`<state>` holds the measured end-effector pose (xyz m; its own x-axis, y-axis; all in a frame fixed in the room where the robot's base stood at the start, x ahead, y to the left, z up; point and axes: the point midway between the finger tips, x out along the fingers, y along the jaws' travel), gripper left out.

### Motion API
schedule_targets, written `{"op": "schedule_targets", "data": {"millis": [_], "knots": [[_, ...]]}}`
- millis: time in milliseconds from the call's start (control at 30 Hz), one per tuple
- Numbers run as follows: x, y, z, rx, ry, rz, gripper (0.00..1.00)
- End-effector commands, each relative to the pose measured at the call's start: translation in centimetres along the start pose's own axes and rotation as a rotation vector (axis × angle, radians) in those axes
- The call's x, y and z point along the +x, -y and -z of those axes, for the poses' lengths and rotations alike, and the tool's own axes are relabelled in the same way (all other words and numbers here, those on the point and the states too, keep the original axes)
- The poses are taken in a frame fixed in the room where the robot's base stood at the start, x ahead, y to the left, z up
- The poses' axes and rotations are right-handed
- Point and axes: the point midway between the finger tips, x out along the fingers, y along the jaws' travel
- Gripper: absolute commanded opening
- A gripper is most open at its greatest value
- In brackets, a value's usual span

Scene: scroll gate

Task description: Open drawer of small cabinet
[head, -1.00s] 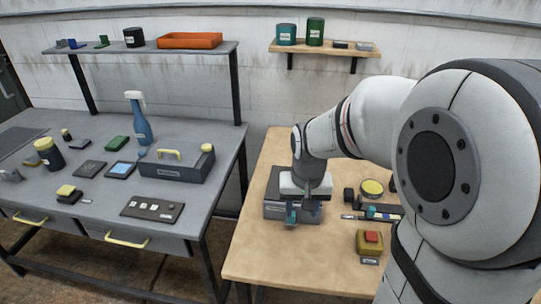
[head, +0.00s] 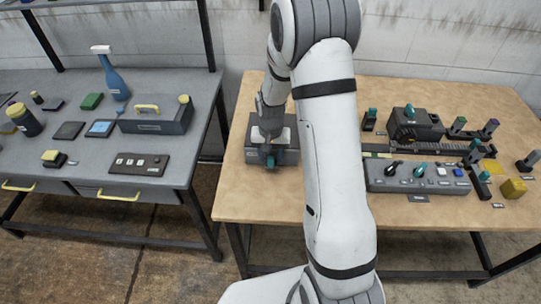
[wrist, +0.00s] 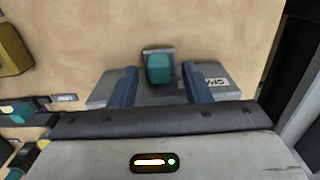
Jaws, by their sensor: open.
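The small cabinet (head: 289,157) is a low grey box on the wooden table, partly hidden behind my arm. A teal handle (head: 270,163) stands out at its front. My gripper (head: 268,147) is over the cabinet, pointing down. In the wrist view, my gripper (wrist: 158,78) has its two blue fingers apart, with the teal handle (wrist: 159,69) in line with the gap between them. Whether the fingers reach down beside the handle I cannot tell. The grey cabinet top (wrist: 218,84) shows around the fingers, with a label at right. The drawer looks shut.
A control panel (head: 418,177) with several switches stands to the right on the wooden table (head: 420,212). A grey bench (head: 80,172) with a toolbox (head: 157,120) and a spray bottle (head: 114,80) is at left, across a gap. The wooden table's front left is clear.

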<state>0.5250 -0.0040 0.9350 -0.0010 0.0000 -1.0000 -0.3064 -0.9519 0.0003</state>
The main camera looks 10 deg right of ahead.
Motion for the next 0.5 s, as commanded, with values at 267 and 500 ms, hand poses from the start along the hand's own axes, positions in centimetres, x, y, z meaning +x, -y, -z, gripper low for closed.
{"op": "schedule_targets", "data": {"millis": [267,500], "knots": [[1.5,-0.1,0.0,0.001,0.000,0.000,0.44],[1.5,-0.1,0.0,0.001,0.000,0.000,0.40]]}}
